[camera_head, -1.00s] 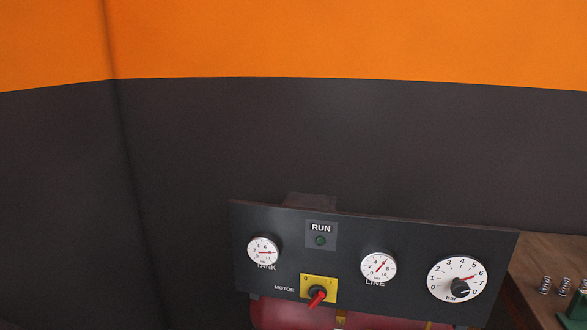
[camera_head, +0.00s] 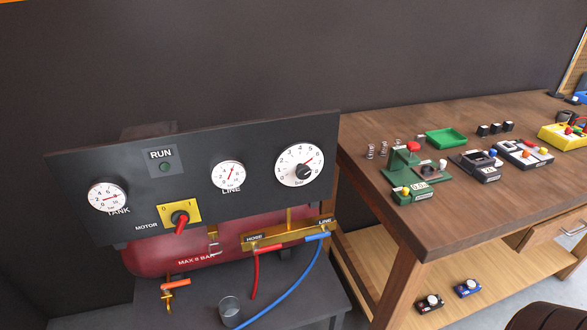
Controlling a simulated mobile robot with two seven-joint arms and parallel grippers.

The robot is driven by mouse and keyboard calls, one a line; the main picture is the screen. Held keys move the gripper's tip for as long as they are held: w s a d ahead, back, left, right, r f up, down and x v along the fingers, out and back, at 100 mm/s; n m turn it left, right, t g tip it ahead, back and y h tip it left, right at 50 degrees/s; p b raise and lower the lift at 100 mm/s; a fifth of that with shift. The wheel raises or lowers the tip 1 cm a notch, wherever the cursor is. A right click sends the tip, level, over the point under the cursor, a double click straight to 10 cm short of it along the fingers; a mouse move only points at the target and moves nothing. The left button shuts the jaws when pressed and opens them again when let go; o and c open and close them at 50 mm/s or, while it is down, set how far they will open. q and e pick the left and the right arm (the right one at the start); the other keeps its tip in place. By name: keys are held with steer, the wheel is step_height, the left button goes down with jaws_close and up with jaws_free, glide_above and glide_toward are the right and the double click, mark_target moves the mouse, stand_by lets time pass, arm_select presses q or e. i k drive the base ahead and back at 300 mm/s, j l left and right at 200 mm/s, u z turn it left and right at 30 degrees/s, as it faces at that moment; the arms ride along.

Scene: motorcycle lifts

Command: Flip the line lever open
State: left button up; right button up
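A brass manifold (camera_head: 290,236) is mounted on the red tank (camera_head: 148,258), below the dark gauge panel (camera_head: 130,180). Its right end is labelled LINE, and a blue lever (camera_head: 316,237) sits there, lying roughly along the manifold. A blue hose (camera_head: 290,292) runs down from that end. The left end is labelled HOSE and has a red lever (camera_head: 268,247) and a red hose (camera_head: 255,280). The line gauge (camera_head: 228,175) is on the panel above. Neither of my grippers is in view.
The panel also has a tank gauge (camera_head: 107,197), a bar dial (camera_head: 300,165) and a red motor switch (camera_head: 181,226). A glass (camera_head: 229,311) stands below, near an orange lever (camera_head: 176,283). A wooden bench (camera_head: 440,220) with several small devices stands at right.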

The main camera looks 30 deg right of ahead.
mark_target(325, 232)
steer(key=z, duration=1.2)
